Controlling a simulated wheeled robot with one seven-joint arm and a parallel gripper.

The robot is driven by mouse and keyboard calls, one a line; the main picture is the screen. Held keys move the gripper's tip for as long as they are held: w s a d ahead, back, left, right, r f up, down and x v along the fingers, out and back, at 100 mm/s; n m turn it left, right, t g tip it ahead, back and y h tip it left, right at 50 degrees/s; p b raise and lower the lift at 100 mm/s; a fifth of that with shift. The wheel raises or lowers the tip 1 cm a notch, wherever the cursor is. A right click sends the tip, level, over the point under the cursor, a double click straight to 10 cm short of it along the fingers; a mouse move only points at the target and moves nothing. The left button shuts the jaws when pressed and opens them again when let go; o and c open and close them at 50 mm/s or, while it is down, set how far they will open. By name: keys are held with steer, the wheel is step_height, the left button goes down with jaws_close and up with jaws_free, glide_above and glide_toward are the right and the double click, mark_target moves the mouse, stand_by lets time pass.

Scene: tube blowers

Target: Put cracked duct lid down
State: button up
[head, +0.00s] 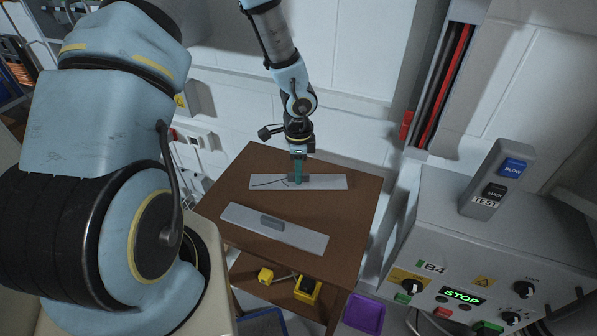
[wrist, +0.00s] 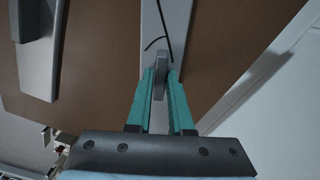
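The cracked duct lid (head: 325,182) is a flat grey plate with a dark crack line on its left half. It lies level at the far side of the brown table, on it or barely above; I cannot tell which. My gripper (head: 298,180) points down at its middle. In the wrist view, the teal fingers of my gripper (wrist: 161,82) stand on both sides of the lid's grey handle (wrist: 160,68) and appear closed on it. The crack on the lid (wrist: 178,22) shows beyond the handle.
A second grey lid (head: 300,237) without a visible crack lies nearer on the brown table (head: 352,205). Yellow items (head: 306,291) sit on the shelf below. A control box (head: 485,240) with a STOP display stands right. A purple bin (head: 365,313) is below. A wall is behind the table.

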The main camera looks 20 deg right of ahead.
steer(key=o, duration=0.4)
steer(key=shift+r, duration=0.1)
step_height(320, 180, up, 12)
steer(key=s+a+r+n, duration=0.1)
steer(key=a+r+n, duration=0.3)
steer(key=a+n, duration=0.3)
steer(key=a+r+n+t, duration=0.1)
steer(key=a+r+n, duration=0.2)
steer(key=a+n, duration=0.3)
steer(key=s+a+r+n, duration=0.1)
steer(key=a+r+n, duration=0.3)
steer(key=a+n, duration=0.3)
steer(key=shift+s+a+r+n+t, duration=0.1)
steer(key=shift+a, duration=0.65)
steer(key=shift+s+a+r+n+t, duration=0.1)
steer(key=shift+s+a, duration=0.05)
steer(key=shift+a, duration=0.65)
steer(key=shift+s+a+r+n+t, duration=0.1)
steer(key=shift+a, duration=0.65)
